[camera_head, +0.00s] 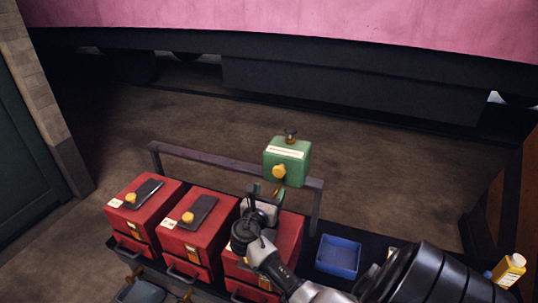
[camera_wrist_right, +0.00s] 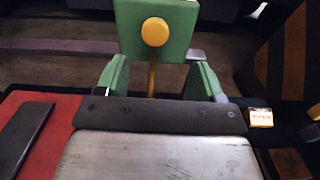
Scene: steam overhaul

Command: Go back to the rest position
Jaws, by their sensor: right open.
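My right gripper (camera_head: 265,192) reaches in from the lower right in the head view, above the third red box (camera_head: 289,236). Its two green fingers stand apart at the sides in the right wrist view (camera_wrist_right: 160,82), with nothing gripped. A green box (camera_head: 288,160) with a yellow knob and a small valve on top stands just beyond the fingers; it also shows in the wrist view (camera_wrist_right: 128,25). A yellow stem shows between the fingers below its knob; I cannot tell what it belongs to. My left gripper is not in view.
Two more red boxes (camera_head: 143,220) (camera_head: 197,240) stand to the left, with dark plates and yellow knobs on top. A grey rail (camera_head: 215,160) runs behind them. A blue tray (camera_head: 338,256) and a yellow bottle (camera_head: 509,270) are to the right. Open floor lies beyond.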

